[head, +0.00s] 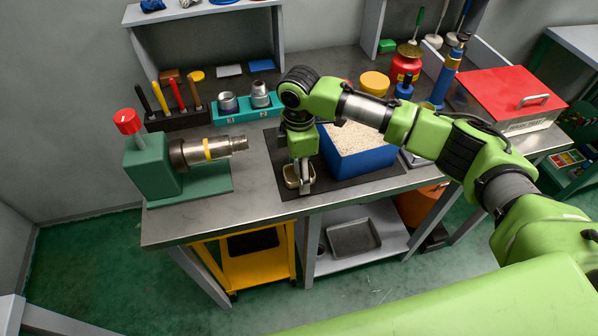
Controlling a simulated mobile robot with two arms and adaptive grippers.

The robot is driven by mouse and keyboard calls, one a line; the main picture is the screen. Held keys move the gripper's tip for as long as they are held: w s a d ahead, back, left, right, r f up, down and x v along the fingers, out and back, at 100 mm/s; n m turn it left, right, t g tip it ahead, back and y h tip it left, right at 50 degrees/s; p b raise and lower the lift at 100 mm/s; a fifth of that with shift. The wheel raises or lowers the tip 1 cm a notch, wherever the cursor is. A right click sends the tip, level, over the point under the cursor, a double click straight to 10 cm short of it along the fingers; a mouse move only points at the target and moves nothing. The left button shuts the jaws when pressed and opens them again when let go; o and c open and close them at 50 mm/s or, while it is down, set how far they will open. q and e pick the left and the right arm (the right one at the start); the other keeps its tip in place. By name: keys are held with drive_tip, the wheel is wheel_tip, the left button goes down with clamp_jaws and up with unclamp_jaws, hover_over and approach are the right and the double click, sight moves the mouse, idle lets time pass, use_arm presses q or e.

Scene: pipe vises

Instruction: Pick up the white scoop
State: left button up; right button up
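My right gripper (302,180) points down over the dark mat, just left of the blue bin. A small pale, bowl-like piece (291,176) shows right at its fingertips. It may be the white scoop, but it is too small and too covered by the gripper to be sure. I cannot tell whether the fingers are open or closed on it. My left gripper is not in view.
The blue bin (362,161) of pale grains stands on the dark mat (287,207). A green vise (150,167) holding a metal pipe stands at the left. A teal holder (238,118) and a red-lidded box (512,92) are farther back.

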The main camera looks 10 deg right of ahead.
drive_tip(key=c, duration=1.1)
drive_tip(key=shift+o, duration=0.2)
drive_tip(key=shift+r, duration=0.1)
drive_tip(key=shift+r+b, duration=0.3)
drive_tip(key=shift+r, duration=0.2)
drive_tip(key=shift+s+a+r+b, duration=0.1)
drive_tip(key=shift+r+b, duration=0.1)
drive_tip(key=shift+r, duration=0.45)
drive_tip(key=shift+s+r+b, duration=0.1)
drive_tip(key=shift+r+b, duration=0.05)
drive_tip(key=shift+r, duration=0.45)
drive_tip(key=s+a+r+b, duration=0.1)
drive_tip(key=s+a+r, duration=0.1)
drive_tip(key=s+r, duration=0.7)
drive_tip(key=s, duration=0.4)
drive_tip(key=shift+s+a+r, duration=0.15)
drive_tip(key=shift+a+r, duration=0.05)
drive_tip(key=shift+a, duration=0.15)
